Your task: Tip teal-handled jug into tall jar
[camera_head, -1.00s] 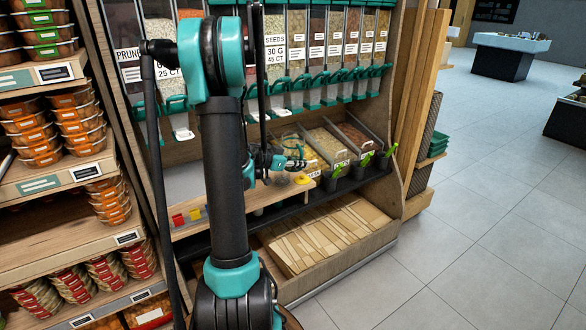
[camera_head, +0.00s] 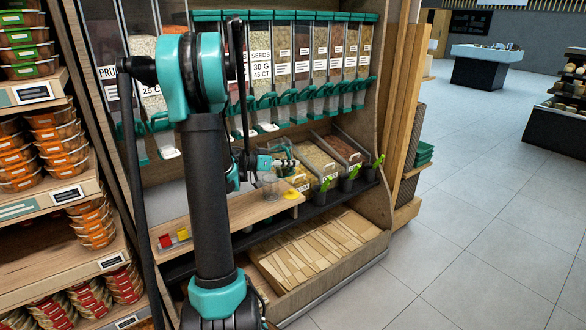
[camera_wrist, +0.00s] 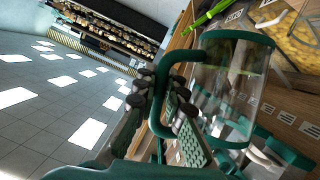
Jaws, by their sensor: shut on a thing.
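A clear jug with a teal rim, base and handle (camera_wrist: 210,85) fills the right of the wrist view. My gripper (camera_wrist: 172,118) is shut on its handle, with the pads on either side. The jug looks empty or nearly so. In the head view my gripper (camera_head: 290,163) is over the wooden shelf in front of the dispensers, and the jug is too small there to make out its tilt. A clear vessel (camera_head: 270,187) shows just below my gripper; I cannot tell whether it is the tall jar.
Open bins of dry food (camera_head: 318,158) stand right of my gripper, with green scoops (camera_head: 327,184). A row of dispensers (camera_head: 310,65) hangs behind. A small yellow thing (camera_head: 291,194) lies at the shelf's right end. The floor at right is clear.

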